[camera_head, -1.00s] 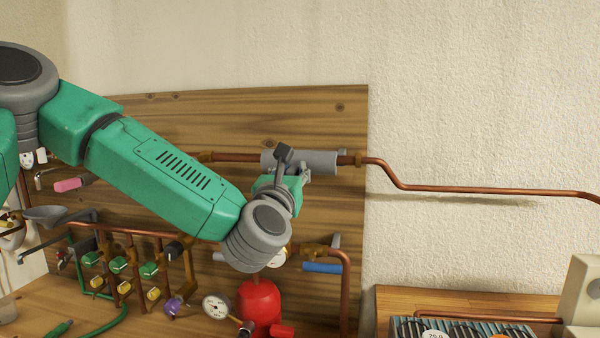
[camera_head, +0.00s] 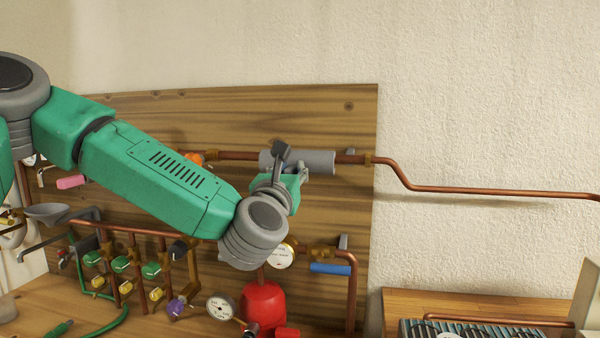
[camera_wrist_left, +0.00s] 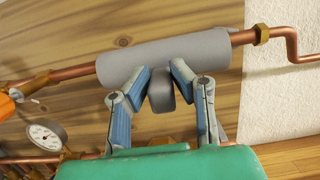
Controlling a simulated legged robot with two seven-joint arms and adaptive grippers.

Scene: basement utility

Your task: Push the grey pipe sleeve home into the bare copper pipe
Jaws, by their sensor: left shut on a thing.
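The grey pipe sleeve (camera_head: 316,160) sits around the horizontal copper pipe (camera_head: 238,156) in front of the wooden board. In the left wrist view the sleeve (camera_wrist_left: 140,62) has bare copper pipe (camera_wrist_left: 74,72) at both ends. A brass fitting (camera_wrist_left: 262,34) stands beyond its right end with a short stretch of copper between. My left gripper (camera_head: 292,164) is shut on the sleeve from below and in front. The fingers (camera_wrist_left: 160,72) sit at its underside around a grey tab. The exact contact is partly hidden by the fingers. My right gripper is not in view.
An orange part (camera_head: 193,158) is on the pipe at the left. Below are a pressure gauge (camera_head: 221,308), a red vessel (camera_head: 264,303), green-handled valves (camera_head: 121,264) and a blue-handled valve (camera_head: 330,268). Wall to the right is clear apart from the bent copper pipe (camera_head: 480,190).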

